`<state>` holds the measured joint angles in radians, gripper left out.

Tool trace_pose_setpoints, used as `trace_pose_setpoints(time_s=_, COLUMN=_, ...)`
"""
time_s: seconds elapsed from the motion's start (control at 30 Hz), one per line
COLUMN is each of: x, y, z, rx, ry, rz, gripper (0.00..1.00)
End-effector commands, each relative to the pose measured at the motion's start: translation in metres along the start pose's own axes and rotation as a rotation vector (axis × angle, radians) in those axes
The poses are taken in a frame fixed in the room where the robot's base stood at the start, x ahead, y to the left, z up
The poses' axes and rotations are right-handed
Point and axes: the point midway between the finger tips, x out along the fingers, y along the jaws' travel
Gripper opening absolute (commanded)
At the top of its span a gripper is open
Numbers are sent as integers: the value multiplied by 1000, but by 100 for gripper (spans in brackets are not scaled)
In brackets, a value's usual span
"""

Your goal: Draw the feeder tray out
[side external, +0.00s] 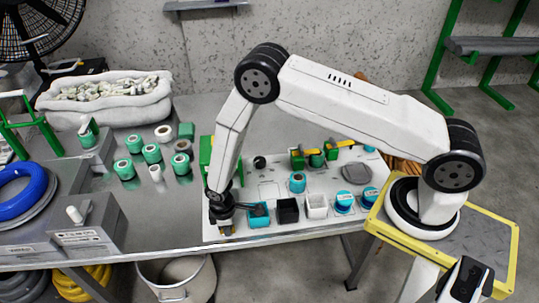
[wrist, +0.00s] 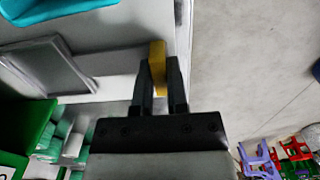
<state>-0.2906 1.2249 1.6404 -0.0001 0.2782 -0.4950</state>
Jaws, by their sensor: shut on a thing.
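My gripper (side external: 226,228) points down at the front left corner of the white board (side external: 285,236). In the wrist view my gripper (wrist: 159,72) is shut on a narrow yellow tab (wrist: 158,54), one dark finger on each side. The tab lies by the white board's edge; whether it is part of the feeder tray I cannot tell. A grey, flat, framed piece (wrist: 48,66) lies on the white surface to the left of the fingers. My wrist hides part of this corner in the side view.
A teal bin (side external: 259,215), a black bin (side external: 288,210) and a white bin (side external: 317,206) stand in a row right of my gripper. A green box (wrist: 28,128) is lower left in the wrist view. Bare floor (wrist: 240,60) lies beyond the table edge. A bucket (side external: 175,278) stands below.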

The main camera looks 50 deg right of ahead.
Motion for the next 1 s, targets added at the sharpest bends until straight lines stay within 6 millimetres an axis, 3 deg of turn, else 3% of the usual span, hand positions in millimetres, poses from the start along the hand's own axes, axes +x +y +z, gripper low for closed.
trace_pose_setpoints(time_s=0.13, x=-1, y=-16, z=-2, rx=-2, ry=5, rz=2, gripper=0)
trace_pose_setpoints(time_s=0.47, x=-1, y=-17, z=-2, rx=0, ry=6, rz=3, gripper=0)
trace_pose_setpoints(time_s=0.5, x=-1, y=-17, z=-2, rx=0, ry=6, rz=3, gripper=30)
trace_pose_setpoints(time_s=0.57, x=-1, y=-17, z=-1, rx=0, ry=6, rz=3, gripper=49)
trace_pose_setpoints(time_s=0.6, x=-1, y=-17, z=-1, rx=0, ry=5, rz=3, gripper=53)
trace_pose_setpoints(time_s=1.0, x=-2, y=-17, z=0, rx=0, ry=2, rz=1, gripper=53)
